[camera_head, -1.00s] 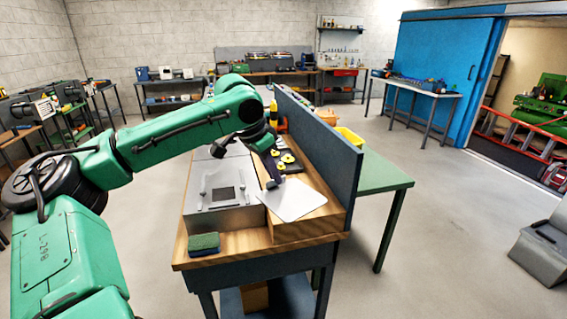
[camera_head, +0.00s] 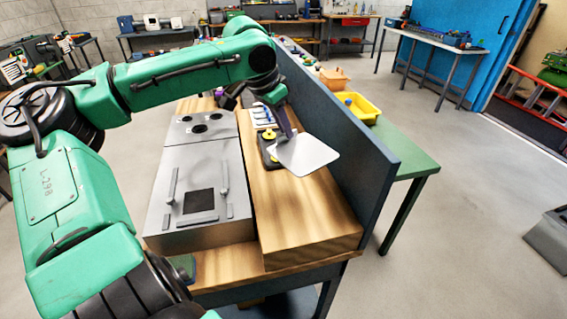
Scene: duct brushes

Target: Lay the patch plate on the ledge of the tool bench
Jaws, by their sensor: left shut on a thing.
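The patch plate (camera_head: 309,155) is a thin, light grey sheet with rounded corners. My left gripper (camera_head: 287,134) is shut on its back left edge and holds it over the ledge (camera_head: 300,215), the raised wooden step along the right side of the tool bench (camera_head: 215,262). The plate looks roughly flat. I cannot tell how far it is above the wood. Its right corner is close to the dark upright panel (camera_head: 350,165). My right gripper is not in view.
A grey metal unit (camera_head: 160,222) fills the bench left of the ledge. A dark holder with yellow pieces (camera_head: 268,137) and several small items stand farther back on the ledge. The ledge's front part is bare. A yellow bin (camera_head: 357,108) stands behind the panel.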

